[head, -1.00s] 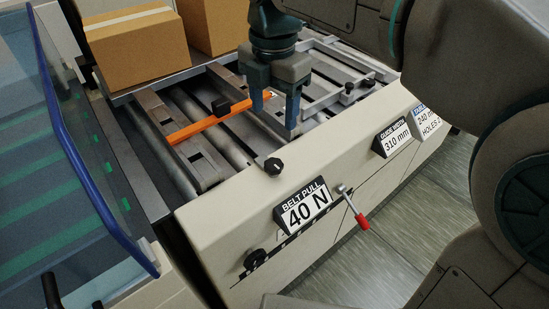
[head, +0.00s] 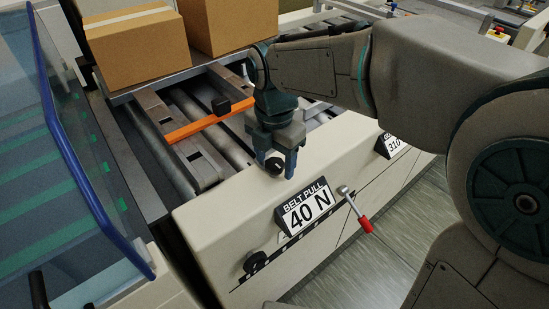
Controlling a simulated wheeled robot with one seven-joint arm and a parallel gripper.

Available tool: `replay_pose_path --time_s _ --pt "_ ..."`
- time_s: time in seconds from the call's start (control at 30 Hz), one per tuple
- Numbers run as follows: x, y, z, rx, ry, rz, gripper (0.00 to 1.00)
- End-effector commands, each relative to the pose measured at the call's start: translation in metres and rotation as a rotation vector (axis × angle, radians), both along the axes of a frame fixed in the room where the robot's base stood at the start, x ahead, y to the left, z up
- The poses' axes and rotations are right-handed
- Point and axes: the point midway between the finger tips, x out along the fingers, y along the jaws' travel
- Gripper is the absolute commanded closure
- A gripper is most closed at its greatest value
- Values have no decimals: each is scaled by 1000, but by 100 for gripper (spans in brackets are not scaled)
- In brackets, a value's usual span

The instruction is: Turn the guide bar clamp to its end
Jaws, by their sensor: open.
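My gripper (head: 277,164) points down at the near edge of the cream machine. Its jaws are open, one finger on each side of a black knob (head: 273,167). I cannot tell whether the fingers touch it. This knob may be the guide bar clamp, but no label on it shows. A red-handled lever (head: 357,213) sits on the front panel beside the "BELT PULL 40 N" sign (head: 306,207).
Cardboard boxes (head: 138,52) stand at the back left. A clear guard with a blue edge (head: 75,150) rises on the left. Another black knob (head: 254,262) is low on the front panel. A "310" sign (head: 391,145) is at right. Open floor (head: 385,235) lies before the panel.

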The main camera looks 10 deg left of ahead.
Motion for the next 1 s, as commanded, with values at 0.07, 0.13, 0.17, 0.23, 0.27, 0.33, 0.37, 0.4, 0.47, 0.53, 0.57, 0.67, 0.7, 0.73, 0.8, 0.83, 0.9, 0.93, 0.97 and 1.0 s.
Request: replay_pose_path --time_s 0.07,0.13,0.17,0.23,0.27,0.33,0.37,0.4,0.47,0.53,0.57,0.67,0.7,0.73,0.8,0.83,0.9,0.93,0.97,1.0 --pt "0 0 0 0 0 0 41" --pt "0 0 0 0 0 0 41" --pt "0 0 0 0 0 0 41" --pt "0 0 0 0 0 0 49" --pt "0 0 0 0 0 0 57" --pt "0 0 0 0 0 0 77" --pt "0 0 0 0 0 0 85" --pt "0 0 0 0 0 0 85" --pt "0 0 0 0 0 0 85" --pt "0 0 0 1 0 -2 85" --pt "0 0 0 1 0 -4 85" --pt "0 0 1 1 0 -20 85" --pt "0 0 1 1 0 -30 85" --pt "0 0 1 1 0 -39 85" --pt "0 0 1 1 0 -68 85" --pt "0 0 2 0 0 -84 85" --pt "0 0 2 1 0 -125 85" --pt "0 0 2 1 0 -147 85" --pt "0 0 2 1 0 -169 85" --pt "1 0 2 1 0 -201 85"
